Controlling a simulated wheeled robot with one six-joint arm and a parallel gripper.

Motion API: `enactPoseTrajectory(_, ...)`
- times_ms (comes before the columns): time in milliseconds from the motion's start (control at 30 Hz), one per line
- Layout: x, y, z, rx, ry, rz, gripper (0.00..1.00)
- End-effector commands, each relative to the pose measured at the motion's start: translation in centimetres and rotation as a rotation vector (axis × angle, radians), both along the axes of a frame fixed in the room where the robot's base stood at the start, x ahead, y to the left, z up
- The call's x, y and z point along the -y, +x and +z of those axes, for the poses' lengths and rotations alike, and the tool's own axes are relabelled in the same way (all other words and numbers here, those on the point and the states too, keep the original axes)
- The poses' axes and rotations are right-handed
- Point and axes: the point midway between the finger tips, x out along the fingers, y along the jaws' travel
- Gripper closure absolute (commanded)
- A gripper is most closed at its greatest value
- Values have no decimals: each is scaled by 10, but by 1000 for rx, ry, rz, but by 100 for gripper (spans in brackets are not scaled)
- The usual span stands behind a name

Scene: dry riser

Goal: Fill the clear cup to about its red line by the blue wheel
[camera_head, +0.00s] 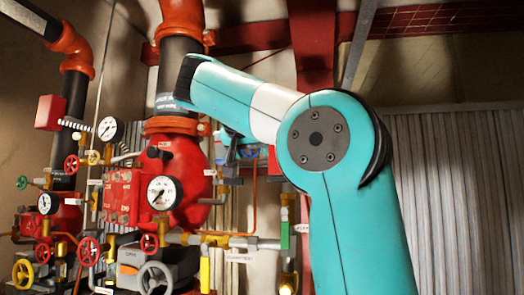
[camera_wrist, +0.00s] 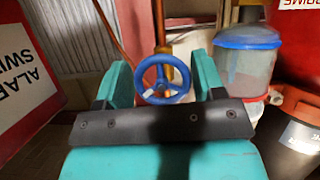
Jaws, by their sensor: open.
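The blue wheel (camera_wrist: 163,79) is in the middle of the wrist view, on a brass-coloured valve stem. My gripper (camera_wrist: 160,83) is open, with one teal finger on each side of the wheel. I cannot tell whether either finger touches it.
A red alarm sign box (camera_wrist: 25,75) is close on the left in the wrist view. A red and dark pipe (camera_wrist: 295,125) is close on the right. In the head view, red valve bodies (camera_head: 125,195), gauges (camera_head: 162,193) and other handwheels (camera_head: 88,251) crowd the left.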

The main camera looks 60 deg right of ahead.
Motion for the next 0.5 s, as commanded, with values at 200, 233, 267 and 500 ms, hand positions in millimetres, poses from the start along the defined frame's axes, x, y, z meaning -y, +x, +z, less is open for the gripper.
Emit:
enactPoseTrajectory(200, -2, 2, 0, -1, 0, 6, 37)
enactPoseTrajectory(233, -2, 2, 0, -1, 0, 6, 42)
enactPoseTrajectory(267, -2, 2, 0, -1, 0, 6, 49)
enactPoseTrajectory(500, -2, 2, 0, -14, -5, 6, 72)
